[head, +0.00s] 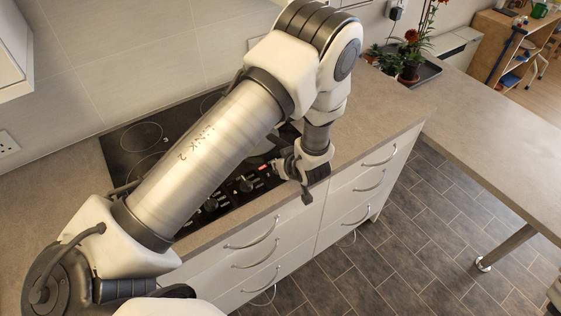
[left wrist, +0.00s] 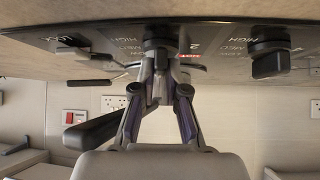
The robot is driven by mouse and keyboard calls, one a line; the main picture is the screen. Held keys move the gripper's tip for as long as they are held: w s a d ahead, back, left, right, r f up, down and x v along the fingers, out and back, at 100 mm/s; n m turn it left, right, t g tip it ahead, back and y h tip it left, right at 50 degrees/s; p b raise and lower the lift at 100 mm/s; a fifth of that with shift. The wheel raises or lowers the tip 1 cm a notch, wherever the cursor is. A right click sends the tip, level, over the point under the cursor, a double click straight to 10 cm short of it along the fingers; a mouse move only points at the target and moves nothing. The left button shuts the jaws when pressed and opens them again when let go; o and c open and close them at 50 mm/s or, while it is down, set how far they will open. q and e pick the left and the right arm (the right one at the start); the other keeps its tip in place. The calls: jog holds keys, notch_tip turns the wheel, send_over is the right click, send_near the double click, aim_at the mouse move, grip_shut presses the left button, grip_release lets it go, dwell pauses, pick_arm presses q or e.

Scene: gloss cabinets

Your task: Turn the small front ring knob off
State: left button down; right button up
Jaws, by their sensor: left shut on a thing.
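The black cooktop (head: 118,160) is set in the counter, with a row of black knobs (head: 210,205) along its front. My left gripper (head: 284,167) is at the right end of this row, close to a small red mark on the panel. In the left wrist view, my left gripper (left wrist: 160,88) is shut on the middle knob (left wrist: 158,42), its fingertips on the knob's grip. Red lettering and a 2 show beside the held knob. My right gripper is not in view.
Drawers with curved handles (head: 252,232) are below the cooktop's front edge. A potted plant (head: 410,62) stands on a tray at the back right. A long counter (head: 500,135) runs along the right. My left arm hides much of the cooktop.

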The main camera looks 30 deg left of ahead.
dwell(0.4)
pick_arm(q)
jog(key=c, duration=1.3)
grip_release()
jog(key=shift+o, duration=0.5)
jog(key=shift+w+a+f, duration=0.1)
jog(key=shift+w+a, duration=0.05)
jog(key=shift+a, duration=0.1)
jog(key=shift+d, duration=0.15)
